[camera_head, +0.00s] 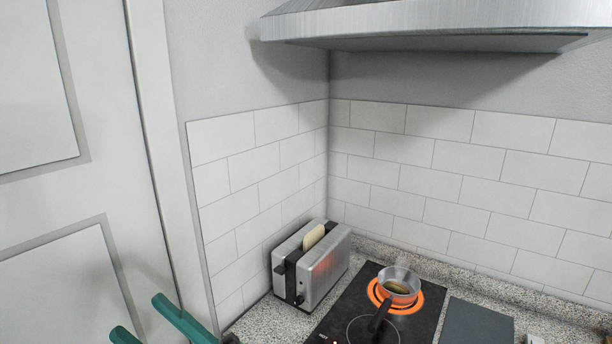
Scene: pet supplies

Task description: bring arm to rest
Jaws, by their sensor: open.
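My gripper (137,315) shows at the bottom left edge as two green fingers, set apart with nothing visible between them. It is open. The rest of my arm is mostly out of the frame. The gripper appears in front of the white door, to the left of the counter and clear of the things on it in the picture.
A toaster (318,268) with a bread slice (313,237) stands in the counter corner. A small pot (399,287) with something inside sits on a glowing orange burner of the black cooktop (345,305). A dark board (476,324) lies right. A hood (430,22) hangs above. A white door (85,190) stands left.

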